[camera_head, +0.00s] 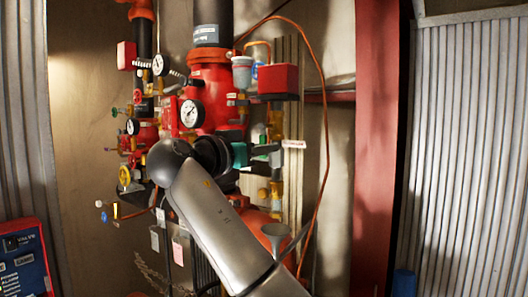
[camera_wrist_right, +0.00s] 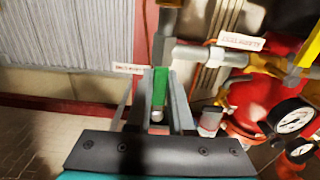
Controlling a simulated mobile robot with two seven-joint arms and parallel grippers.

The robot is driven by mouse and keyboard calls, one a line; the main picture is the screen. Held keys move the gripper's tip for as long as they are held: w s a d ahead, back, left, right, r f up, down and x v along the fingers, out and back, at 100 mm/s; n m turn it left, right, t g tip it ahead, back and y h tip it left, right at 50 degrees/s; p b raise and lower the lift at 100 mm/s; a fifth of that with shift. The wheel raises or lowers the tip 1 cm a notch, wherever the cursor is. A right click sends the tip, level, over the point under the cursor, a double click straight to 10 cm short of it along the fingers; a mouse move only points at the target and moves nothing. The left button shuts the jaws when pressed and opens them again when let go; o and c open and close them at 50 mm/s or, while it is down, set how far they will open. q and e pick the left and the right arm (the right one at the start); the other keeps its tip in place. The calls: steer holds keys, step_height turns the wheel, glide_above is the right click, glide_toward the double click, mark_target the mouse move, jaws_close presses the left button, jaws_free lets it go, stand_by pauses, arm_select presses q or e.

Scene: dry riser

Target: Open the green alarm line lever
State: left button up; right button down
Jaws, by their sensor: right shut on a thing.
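The green lever (camera_wrist_right: 159,88) stands between the two grey fingers of my right gripper (camera_wrist_right: 161,103) in the right wrist view. The fingers are shut on it, and its upper part shows between them. A small white tag (camera_wrist_right: 130,69) is beside it. In the head view my right gripper (camera_head: 272,151) reaches in front of the pipework, right of the large red valve body. The lever cannot be told apart clearly there. My left gripper is in neither view.
Red valve body (camera_head: 211,95), pressure gauges (camera_head: 192,113) and a red box (camera_head: 278,80) crowd the riser. A thin copper-coloured line (camera_head: 325,130) curves down at right. A red post (camera_head: 375,150) and corrugated wall (camera_head: 465,160) stand further right.

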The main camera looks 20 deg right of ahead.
steer(key=shift+w, duration=0.1)
steer(key=c, duration=0.8)
jaws_free()
steer(key=shift+a, duration=0.1)
steer(key=b+v, duration=0.5)
steer(key=v, duration=1)
